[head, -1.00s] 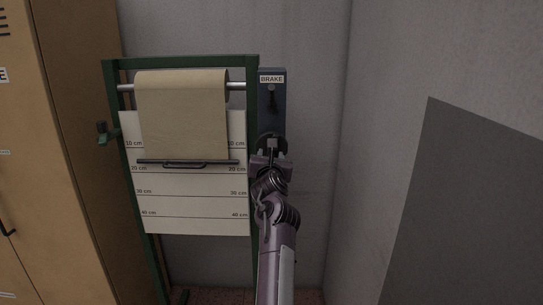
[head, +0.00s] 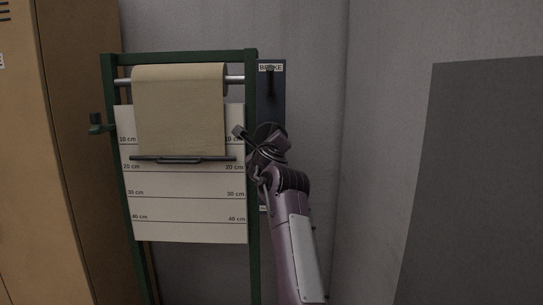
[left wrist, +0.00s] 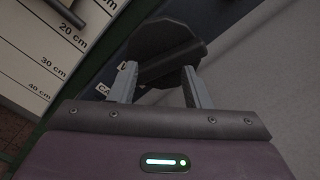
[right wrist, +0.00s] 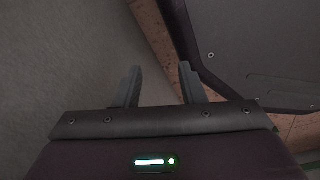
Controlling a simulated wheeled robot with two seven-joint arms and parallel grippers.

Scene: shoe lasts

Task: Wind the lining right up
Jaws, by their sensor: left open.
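The tan lining (head: 180,110) hangs from a roll on a steel bar in a green frame (head: 252,200). Its dark bottom bar with a handle (head: 183,159) hangs just above the 20 cm line of the white scale board (head: 185,205). A crank (head: 98,125) sticks out at the frame's left. The brake lever (head: 269,82) is on the blue panel right of the frame. My left gripper (head: 257,138) is open before a dark round knob, which shows in the left wrist view (left wrist: 160,38); contact cannot be told. My right gripper (right wrist: 160,72) is open and empty.
A tan locker (head: 60,150) stands close to the crank at left. A grey wall (head: 365,150) closes the right side, with a flat dark grey panel (head: 470,180). The right wrist view shows wall and reddish floor (right wrist: 155,30).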

